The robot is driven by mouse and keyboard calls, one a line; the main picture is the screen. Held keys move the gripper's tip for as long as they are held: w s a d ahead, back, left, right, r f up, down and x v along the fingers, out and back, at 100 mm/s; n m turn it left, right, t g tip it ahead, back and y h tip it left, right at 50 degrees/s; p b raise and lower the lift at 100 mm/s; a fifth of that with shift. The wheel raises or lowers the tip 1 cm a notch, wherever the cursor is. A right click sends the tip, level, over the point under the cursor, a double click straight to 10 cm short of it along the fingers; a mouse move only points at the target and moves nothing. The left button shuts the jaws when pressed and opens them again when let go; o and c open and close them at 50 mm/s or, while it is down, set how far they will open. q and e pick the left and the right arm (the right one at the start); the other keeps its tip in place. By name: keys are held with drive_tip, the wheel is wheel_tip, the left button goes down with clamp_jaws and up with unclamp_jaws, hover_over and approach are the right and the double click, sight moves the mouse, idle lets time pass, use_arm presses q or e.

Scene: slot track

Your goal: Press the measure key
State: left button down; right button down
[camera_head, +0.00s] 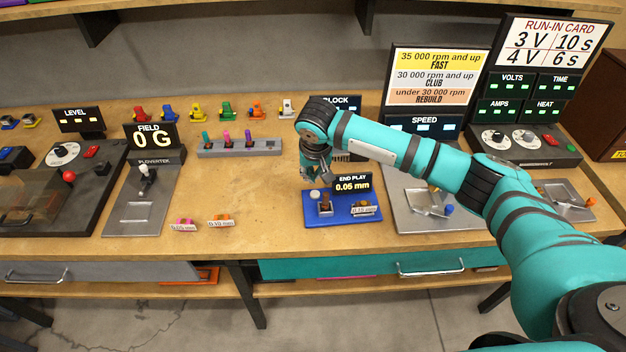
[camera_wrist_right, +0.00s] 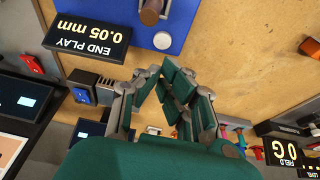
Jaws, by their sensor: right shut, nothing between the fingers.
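The blue end play gauge plate (camera_head: 345,218) sits near the bench's front edge, with its display (camera_head: 352,183) reading 0.05 mm. A white round key (camera_head: 315,194) is at the plate's left. In the right wrist view the white key (camera_wrist_right: 162,40) is uncovered, beside the upside-down END PLAY display (camera_wrist_right: 87,38). My right gripper (camera_head: 309,178) is shut and empty. It hangs above the bench just behind the white key, apart from it. In the wrist view its fingertips (camera_wrist_right: 160,74) point toward the plate. My left gripper is out of view.
The FIELD station (camera_head: 140,200) stands left. A rack of colored pieces (camera_head: 240,147) is behind. Bare wood lies left of the plate.

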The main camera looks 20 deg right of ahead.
drive_tip(key=v, duration=0.6)
drive_tip(key=shift+w+d+b, duration=0.2)
drive_tip(key=shift+d+b, duration=0.05)
drive_tip(key=shift+b, duration=0.15)
drive_tip(key=shift+r, duration=0.1)
